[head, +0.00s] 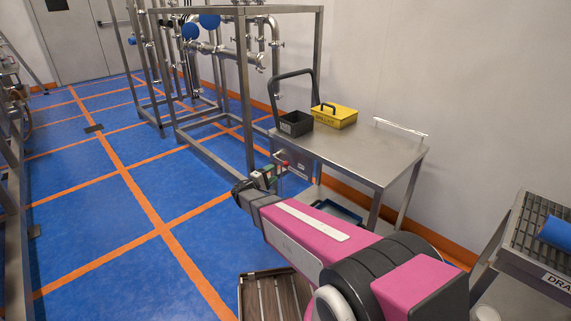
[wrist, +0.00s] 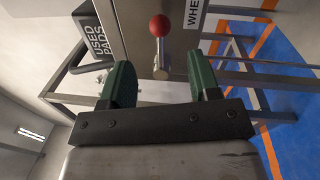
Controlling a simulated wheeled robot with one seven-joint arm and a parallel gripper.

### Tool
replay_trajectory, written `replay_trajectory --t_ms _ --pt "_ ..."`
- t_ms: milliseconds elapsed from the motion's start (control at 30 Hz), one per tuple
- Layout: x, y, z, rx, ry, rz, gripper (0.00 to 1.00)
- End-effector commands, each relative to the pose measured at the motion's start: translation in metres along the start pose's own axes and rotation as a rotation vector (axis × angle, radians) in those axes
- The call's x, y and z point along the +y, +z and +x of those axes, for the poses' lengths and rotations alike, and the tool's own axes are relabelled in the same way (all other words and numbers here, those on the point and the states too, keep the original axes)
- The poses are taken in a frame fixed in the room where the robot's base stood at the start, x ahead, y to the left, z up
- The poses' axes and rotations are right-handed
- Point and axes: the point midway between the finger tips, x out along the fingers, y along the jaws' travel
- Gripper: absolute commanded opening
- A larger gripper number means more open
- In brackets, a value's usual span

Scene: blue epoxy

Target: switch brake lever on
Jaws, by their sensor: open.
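The brake lever (wrist: 158,52) is a short metal stem with a red ball knob, standing on a grey metal plate on the end of a steel cart (head: 355,150). Its red knob shows small in the head view (head: 285,164), just past my gripper (head: 267,178). In the wrist view my gripper (wrist: 160,76) has two green fingers spread apart with nothing between them. The lever lies ahead of the fingers, about midway between them, with a gap. A label starting "WHE" (wrist: 193,14) sits beside the lever. My arm hides part of the cart's lower side.
On the cart top stand a dark box (head: 293,127) and a yellow box (head: 334,119), near a dark push handle. A steel pipe frame (head: 246,90) stands behind.

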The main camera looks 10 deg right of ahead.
Motion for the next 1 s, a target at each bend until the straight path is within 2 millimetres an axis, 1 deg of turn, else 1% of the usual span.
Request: replay_trajectory --t_ms 300,400,500,600,700,967,1000 --pt "0.0 -0.001 0.057 -0.003 -0.002 0.001 0.56" --pt "0.0 0.0 0.072 -0.003 -0.002 0.0 0.56" --pt "0.0 0.0 0.084 -0.002 -0.002 0.0 0.56" --pt "-0.001 0.0 0.092 -0.002 -0.002 0.0 0.56" --pt "-0.001 0.001 0.096 -0.002 -0.002 0.0 0.56" --pt "0.0 0.001 0.097 -0.001 -0.002 0.0 0.56" --pt "0.0 0.001 0.097 -0.001 -0.002 0.0 0.53"
